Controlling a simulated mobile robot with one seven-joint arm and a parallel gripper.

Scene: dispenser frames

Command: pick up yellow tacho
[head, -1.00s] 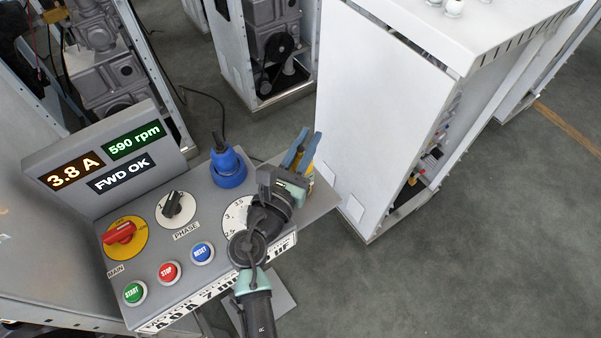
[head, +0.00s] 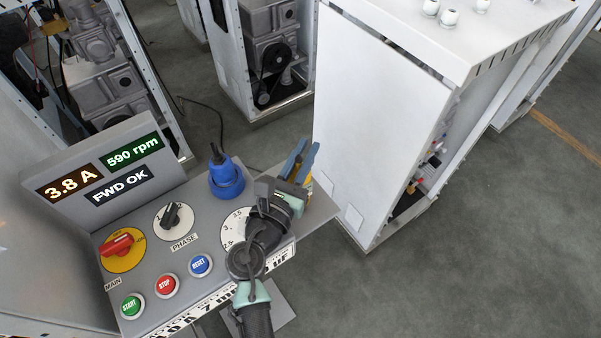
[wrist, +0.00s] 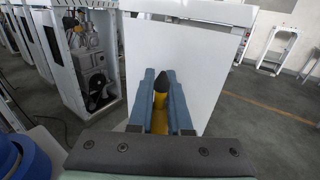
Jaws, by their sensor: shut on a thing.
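The yellow tacho (wrist: 160,120) shows in the wrist view as a yellow body with a dark pointed tip, between the two blue fingers of my gripper (wrist: 161,90). My gripper is shut on it. In the head view my gripper (head: 300,160) is over the right end of the grey control panel, and a small piece of the yellow tacho (head: 307,181) shows beside the fingers. The rest of the tacho is hidden behind my wrist and fingers. I cannot tell whether it touches the panel.
The grey panel (head: 190,272) carries a blue plug (head: 226,178), a red main switch (head: 117,245), a phase knob, several push buttons and a dial partly covered by my arm. A white cabinet (head: 375,120) stands close behind my gripper. Open floor lies at the right.

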